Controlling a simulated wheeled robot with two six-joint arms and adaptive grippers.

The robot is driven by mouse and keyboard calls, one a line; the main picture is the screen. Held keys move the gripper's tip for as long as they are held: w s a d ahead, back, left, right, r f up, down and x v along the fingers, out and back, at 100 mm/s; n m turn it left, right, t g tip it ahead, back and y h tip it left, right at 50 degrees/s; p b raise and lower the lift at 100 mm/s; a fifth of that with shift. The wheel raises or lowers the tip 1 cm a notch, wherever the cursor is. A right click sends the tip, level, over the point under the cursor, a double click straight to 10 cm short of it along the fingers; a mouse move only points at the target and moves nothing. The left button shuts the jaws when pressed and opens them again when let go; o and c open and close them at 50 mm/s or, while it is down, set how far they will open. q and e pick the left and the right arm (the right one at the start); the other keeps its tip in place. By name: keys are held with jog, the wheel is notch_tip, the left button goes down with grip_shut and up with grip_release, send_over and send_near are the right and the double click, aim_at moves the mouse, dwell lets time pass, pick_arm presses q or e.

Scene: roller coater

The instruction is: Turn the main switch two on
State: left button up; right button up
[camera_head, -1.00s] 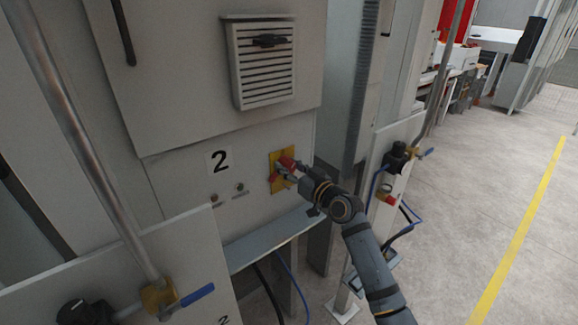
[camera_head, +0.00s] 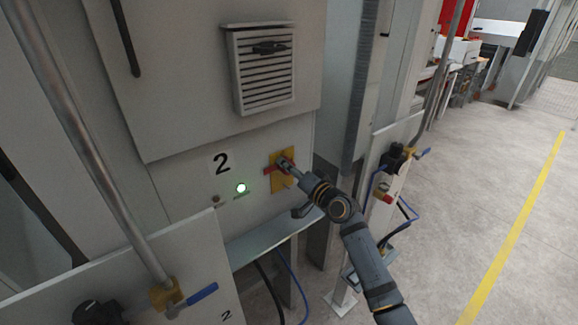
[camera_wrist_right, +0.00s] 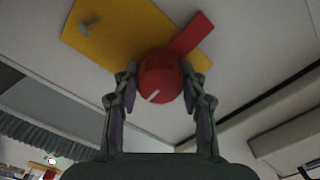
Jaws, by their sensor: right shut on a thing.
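The main switch two is a red rotary knob with a red handle (camera_head: 271,169) on a yellow plate (camera_head: 289,183). It sits on the pale cabinet to the right of the black "2" label. In the right wrist view the round red knob (camera_wrist_right: 160,78) has a white mark and sits between my fingers. My right gripper (camera_head: 286,164) is at the plate, shut on the knob; it also shows in the right wrist view (camera_wrist_right: 159,88). A lamp (camera_head: 241,188) below the "2" glows green. A dark, unlit lamp (camera_head: 216,199) is beside it. My left gripper is not in view.
A vent grille (camera_head: 264,70) is above the switch. A ledge (camera_head: 272,236) juts out below it. A grey pipe (camera_head: 85,140) with a blue-handled valve (camera_head: 200,295) stands at the left. Open floor with a yellow line (camera_head: 520,220) lies to the right.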

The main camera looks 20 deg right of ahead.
jog(key=shift+f, duration=0.2)
dwell(0.4)
jog(key=o, duration=1.2)
jog(key=shift+r, duration=0.1)
jog(key=shift+c, duration=0.2)
jog(key=v, duration=1.2)
